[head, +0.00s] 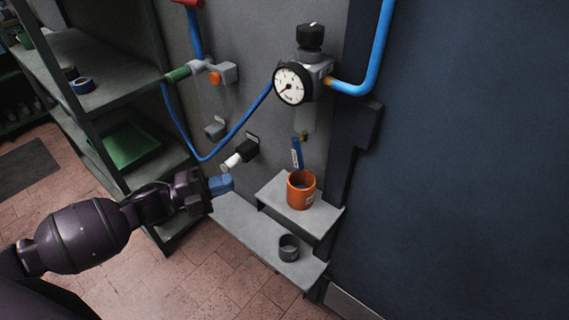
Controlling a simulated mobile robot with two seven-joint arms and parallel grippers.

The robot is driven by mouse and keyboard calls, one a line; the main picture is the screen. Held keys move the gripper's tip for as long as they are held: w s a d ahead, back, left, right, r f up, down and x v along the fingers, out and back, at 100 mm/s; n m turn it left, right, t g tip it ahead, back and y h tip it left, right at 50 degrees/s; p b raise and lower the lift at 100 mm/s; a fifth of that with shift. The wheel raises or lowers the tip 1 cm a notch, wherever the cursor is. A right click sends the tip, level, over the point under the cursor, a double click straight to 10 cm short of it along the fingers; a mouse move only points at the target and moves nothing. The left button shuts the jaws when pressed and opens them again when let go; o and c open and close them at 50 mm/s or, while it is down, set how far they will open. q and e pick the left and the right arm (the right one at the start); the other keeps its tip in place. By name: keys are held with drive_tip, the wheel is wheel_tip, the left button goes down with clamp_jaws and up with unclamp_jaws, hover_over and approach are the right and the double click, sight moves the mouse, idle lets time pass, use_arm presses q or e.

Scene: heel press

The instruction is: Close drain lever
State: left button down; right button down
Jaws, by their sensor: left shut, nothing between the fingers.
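A blue lever (296,154) hangs down below the clear bowl (305,121) of the wall-mounted regulator (309,72), with a small brass fitting at its top. It looks like the drain lever. An orange cup (300,193) stands just below it on a small grey step (273,193). My left gripper (223,184) is shut and empty, its blue fingertips to the left of the cup and lower left of the lever, apart from both. My right gripper is not in view.
A black fitting with a white tip (239,155) sticks out from the wall just above my left gripper. A blue hose (207,159) loops along the wall. A dark cup (288,248) stands on the lower ledge (256,237). A shelf rack (92,98) stands at the left.

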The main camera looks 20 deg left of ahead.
use_arm(q)
approach(298, 154)
drive_tip(key=w+d+f, duration=0.2)
drive_tip(key=w+d, duration=0.3)
drive_tip(key=shift+s+d+r, duration=0.1)
drive_tip(key=shift+s, duration=0.05)
idle(0.3)
drive_tip(key=shift+s+d+n, duration=0.1)
drive_tip(key=shift+d+n, duration=0.05)
drive_tip(key=shift+n, duration=0.25)
